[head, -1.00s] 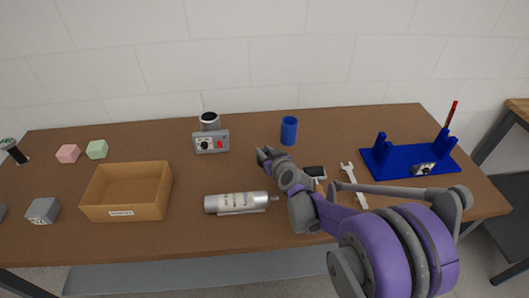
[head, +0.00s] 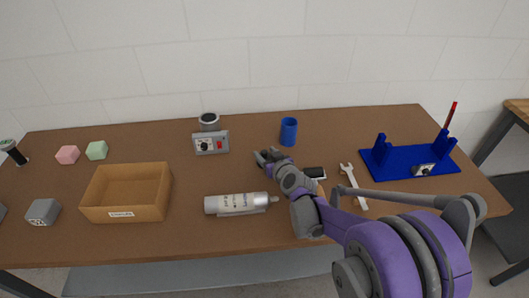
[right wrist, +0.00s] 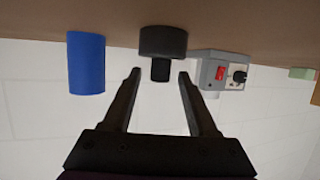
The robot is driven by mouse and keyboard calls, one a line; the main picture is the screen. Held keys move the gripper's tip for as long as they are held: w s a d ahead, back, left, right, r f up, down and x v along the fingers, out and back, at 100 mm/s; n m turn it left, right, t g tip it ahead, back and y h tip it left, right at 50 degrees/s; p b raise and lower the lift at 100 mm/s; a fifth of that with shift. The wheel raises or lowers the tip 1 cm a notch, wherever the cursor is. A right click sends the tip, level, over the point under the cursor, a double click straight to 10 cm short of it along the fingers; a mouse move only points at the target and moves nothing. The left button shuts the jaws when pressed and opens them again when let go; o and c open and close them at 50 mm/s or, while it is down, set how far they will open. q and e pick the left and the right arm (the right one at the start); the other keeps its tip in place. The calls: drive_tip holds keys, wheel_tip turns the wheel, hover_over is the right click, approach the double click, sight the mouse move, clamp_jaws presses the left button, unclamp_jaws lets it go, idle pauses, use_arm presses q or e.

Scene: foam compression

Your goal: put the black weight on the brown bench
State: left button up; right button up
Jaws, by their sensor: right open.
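The black weight (right wrist: 162,42) is in the right wrist view, which is upside down. It is a wide black cylinder with a narrower knob, and its wide base overlaps the brown bench top (right wrist: 40,12). My right gripper (right wrist: 160,73) is open, with the knob between its two fingertips and a gap on each side. In the head view my right gripper (head: 264,155) is low over the middle of the brown bench (head: 330,125). I cannot make out the weight there. My left gripper is not in view.
A blue cup (head: 289,131) stands beyond and right of the gripper. A grey box with a red switch (head: 211,143) is to the left. A silver bottle (head: 240,203), a wooden tray (head: 125,192), a wrench (head: 353,185) and a blue stand (head: 410,160) are also on the bench.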

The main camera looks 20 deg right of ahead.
drive_tip(key=p+v, duration=0.1)
drive_tip(key=v, duration=0.8)
drive_tip(key=shift+s+r, duration=0.1)
drive_tip(key=shift+s, duration=0.2)
drive_tip(key=shift+s+r, duration=0.1)
drive_tip(key=shift+s, duration=0.35)
